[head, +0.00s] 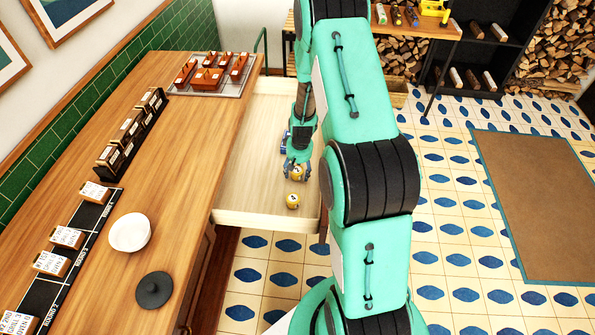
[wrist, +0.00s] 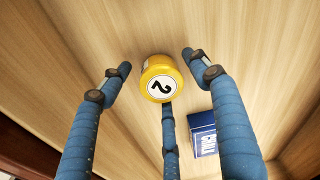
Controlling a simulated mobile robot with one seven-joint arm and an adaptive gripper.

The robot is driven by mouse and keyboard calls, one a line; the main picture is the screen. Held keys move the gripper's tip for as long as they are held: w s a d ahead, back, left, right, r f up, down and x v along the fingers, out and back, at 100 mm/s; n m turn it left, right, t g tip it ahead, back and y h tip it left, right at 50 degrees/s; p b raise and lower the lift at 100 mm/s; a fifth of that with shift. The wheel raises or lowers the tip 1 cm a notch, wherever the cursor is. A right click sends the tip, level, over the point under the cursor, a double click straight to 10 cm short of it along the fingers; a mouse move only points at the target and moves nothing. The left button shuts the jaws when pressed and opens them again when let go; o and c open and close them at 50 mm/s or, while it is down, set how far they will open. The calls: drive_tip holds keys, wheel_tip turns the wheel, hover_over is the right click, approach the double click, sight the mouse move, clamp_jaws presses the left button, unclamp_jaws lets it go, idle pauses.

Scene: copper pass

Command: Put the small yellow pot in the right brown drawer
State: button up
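The brown wooden drawer (head: 252,188) is pulled out beside the long counter. My gripper (head: 297,170) is low over the drawer's inside. A small yellow pot (head: 297,173) shows at its fingertips; a second yellow pot (head: 292,201) stands on the drawer floor nearer the front panel. In the wrist view, my three blue fingers (wrist: 160,75) are spread around one yellow pot (wrist: 160,78) with a white lid marked 2. Gaps show between the left and right fingertips and that pot, so my gripper looks open. I cannot tell whether the pot rests on the floor.
A blue box (wrist: 203,133) lies in the drawer beside my fingers.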

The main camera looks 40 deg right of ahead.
sight(299, 172)
drive_tip(key=shift+r, duration=0.2)
wheel_tip(299, 172, up, 12)
drive_tip(key=s+p, duration=0.1)
drive_tip(key=p, duration=0.1)
drive_tip(key=shift+s+p, duration=0.15)
drive_tip(key=shift+p, duration=0.15)
drive_tip(key=shift+a, duration=0.1)
idle(0.8)
